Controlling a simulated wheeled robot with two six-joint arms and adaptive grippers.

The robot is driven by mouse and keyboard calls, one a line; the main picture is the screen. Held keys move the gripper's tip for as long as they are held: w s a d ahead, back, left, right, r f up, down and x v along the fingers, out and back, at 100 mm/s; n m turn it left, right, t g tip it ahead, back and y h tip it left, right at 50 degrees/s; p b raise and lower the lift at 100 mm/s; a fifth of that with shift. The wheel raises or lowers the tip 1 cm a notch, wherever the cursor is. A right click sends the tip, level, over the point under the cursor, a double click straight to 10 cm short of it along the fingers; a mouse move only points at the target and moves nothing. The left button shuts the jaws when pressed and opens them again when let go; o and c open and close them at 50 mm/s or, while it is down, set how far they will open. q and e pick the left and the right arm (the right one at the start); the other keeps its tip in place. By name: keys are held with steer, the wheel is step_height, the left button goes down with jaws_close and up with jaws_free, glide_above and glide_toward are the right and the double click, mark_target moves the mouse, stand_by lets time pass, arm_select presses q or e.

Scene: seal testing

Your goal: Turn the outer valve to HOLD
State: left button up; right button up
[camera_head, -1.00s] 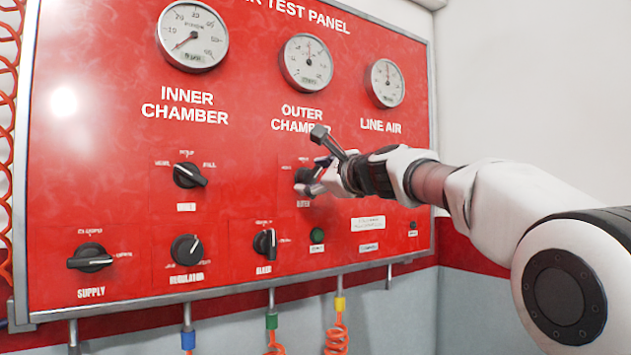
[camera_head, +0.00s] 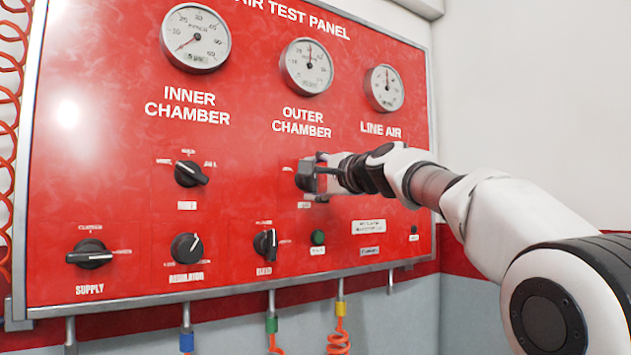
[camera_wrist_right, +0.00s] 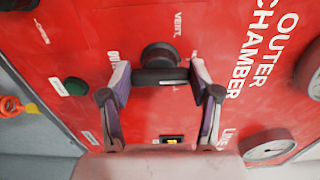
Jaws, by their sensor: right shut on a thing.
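The outer valve (camera_head: 304,176) is a black knob on the red panel under the OUTER CHAMBER lettering, partly hidden by my right gripper (camera_head: 316,180) in the head view. In the right wrist view the knob (camera_wrist_right: 160,55) has a dark bar handle lying across the picture, along the panel's up-down direction. My right gripper (camera_wrist_right: 160,77) is shut on this handle, one finger at each end. A label reading like VENT shows beside the knob; the other position labels are partly covered or too small to read. My left gripper is not in view.
The inner chamber knob (camera_head: 190,174) is left of the outer valve. Below are the supply (camera_head: 90,254), regulator (camera_head: 187,248) and bleed (camera_head: 265,244) knobs and a green button (camera_head: 318,238). Gauges line the top. Orange coiled hoses hang below and at far left.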

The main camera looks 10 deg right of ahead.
steer(key=shift+r, duration=0.15)
steer(key=o, duration=0.9)
steer(key=shift+c, duration=0.2)
steer(key=shift+o, duration=1.4)
steer(key=shift+w, duration=0.15)
